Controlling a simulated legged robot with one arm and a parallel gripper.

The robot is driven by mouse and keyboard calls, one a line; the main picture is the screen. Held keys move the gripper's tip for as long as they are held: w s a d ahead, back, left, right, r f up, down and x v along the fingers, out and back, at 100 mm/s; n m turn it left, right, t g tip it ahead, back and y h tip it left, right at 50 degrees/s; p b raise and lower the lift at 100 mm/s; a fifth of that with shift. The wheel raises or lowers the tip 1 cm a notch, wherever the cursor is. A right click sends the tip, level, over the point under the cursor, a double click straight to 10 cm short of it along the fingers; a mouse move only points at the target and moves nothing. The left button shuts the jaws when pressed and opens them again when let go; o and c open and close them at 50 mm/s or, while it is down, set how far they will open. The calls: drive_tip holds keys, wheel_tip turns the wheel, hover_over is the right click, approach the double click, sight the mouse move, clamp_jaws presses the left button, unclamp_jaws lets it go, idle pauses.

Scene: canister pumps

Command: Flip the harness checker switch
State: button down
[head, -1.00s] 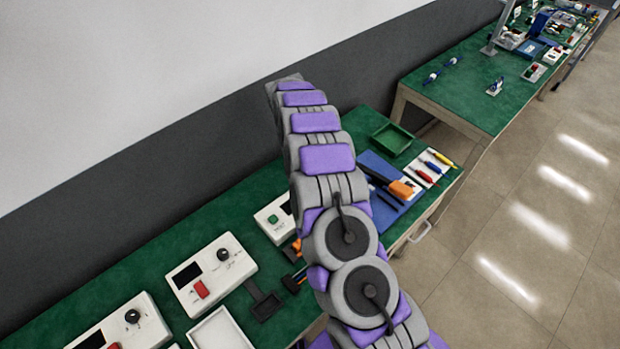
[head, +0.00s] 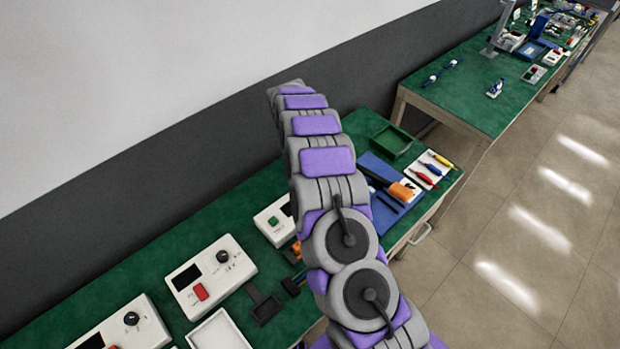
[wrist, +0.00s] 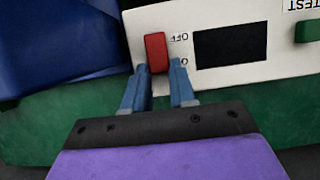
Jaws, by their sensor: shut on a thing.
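The harness checker (wrist: 285,55) is a white box with a dark screen (wrist: 230,45), a green button (wrist: 307,31) under a TEST label, and a red rocker switch (wrist: 156,50). An OFF label reads upside down beside the switch. My gripper (wrist: 160,72) is shut on the red switch, one blue-grey fingertip on each side of its near end. In the head view a white box with a green button (head: 273,221) shows partly behind my arm and appears to be this checker. The gripper and switch are hidden there.
Two other white boxes with black knobs (head: 212,276) (head: 125,325) stand left along the green bench. A blue mat with an orange-handled tool (head: 402,191), a green tray (head: 391,141) and screwdrivers (head: 428,173) lie right. A dark blue object (wrist: 60,40) fills the wrist view's upper left.

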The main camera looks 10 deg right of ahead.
drive_tip(key=shift+s+d+r+t+y+p, duration=0.1)
drive_tip(key=shift+s+t+y+p, duration=0.05)
drive_tip(key=shift+t+y+p, duration=0.2)
drive_tip(key=shift+r+t+p, duration=0.1)
drive_tip(key=shift+t+p, duration=0.15)
drive_tip(key=shift+p, duration=0.05)
drive_tip(key=c, duration=0.9)
unclamp_jaws()
drive_tip(key=shift+p+v, duration=1.7)
drive_tip(key=shift+v, duration=6.9)
drive_tip(key=shift+d, duration=0.1)
